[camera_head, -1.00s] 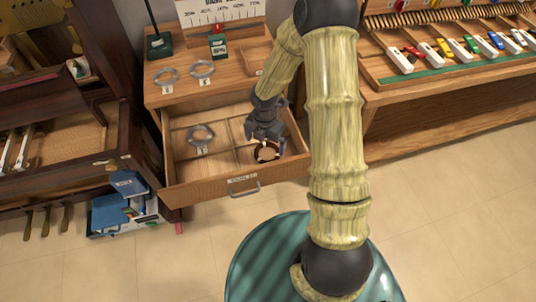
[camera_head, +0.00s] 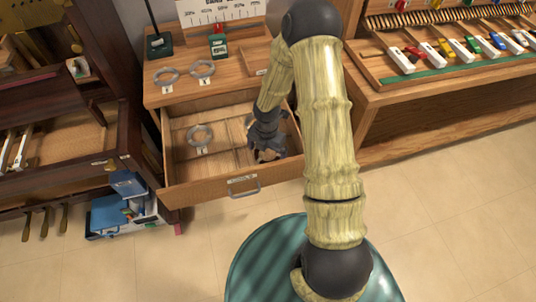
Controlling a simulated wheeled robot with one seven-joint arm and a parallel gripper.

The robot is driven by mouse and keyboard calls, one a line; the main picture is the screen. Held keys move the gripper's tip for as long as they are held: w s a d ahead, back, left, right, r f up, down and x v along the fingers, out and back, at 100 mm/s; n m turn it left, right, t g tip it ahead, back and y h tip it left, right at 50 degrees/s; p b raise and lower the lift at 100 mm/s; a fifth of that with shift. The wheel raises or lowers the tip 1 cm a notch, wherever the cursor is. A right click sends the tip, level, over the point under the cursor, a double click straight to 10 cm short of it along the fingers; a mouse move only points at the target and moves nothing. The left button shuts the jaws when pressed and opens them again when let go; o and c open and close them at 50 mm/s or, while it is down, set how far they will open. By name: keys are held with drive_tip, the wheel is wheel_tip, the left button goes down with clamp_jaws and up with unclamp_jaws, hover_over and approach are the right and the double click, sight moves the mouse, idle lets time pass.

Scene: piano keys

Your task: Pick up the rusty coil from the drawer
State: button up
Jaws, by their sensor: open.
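The drawer (camera_head: 178,189) is pulled open below the cabinet top. My gripper (camera_head: 266,154) is inside its right part, pointing down and open. In the earlier frame a dark brownish, rusty-looking coil lay at that spot. It is now mostly hidden behind my gripper, and I cannot tell whether the fingers are around it or touching it. A grey coil (camera_head: 200,138) with a small white tag lies in the drawer's left part.
Two grey coils, a left one (camera_head: 167,78) and a right one (camera_head: 203,70), lie on the cabinet top. A green gauge-like device (camera_head: 218,47) stands behind them. A bench with coloured keys (camera_head: 450,55) is at right. A blue box (camera_head: 110,214) is on the floor at left.

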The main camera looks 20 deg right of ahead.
drive_tip(key=c, duration=0.9)
drive_tip(key=shift+c, duration=0.2)
wheel_tip(320, 180, up, 18)
drive_tip(key=p, duration=0.4)
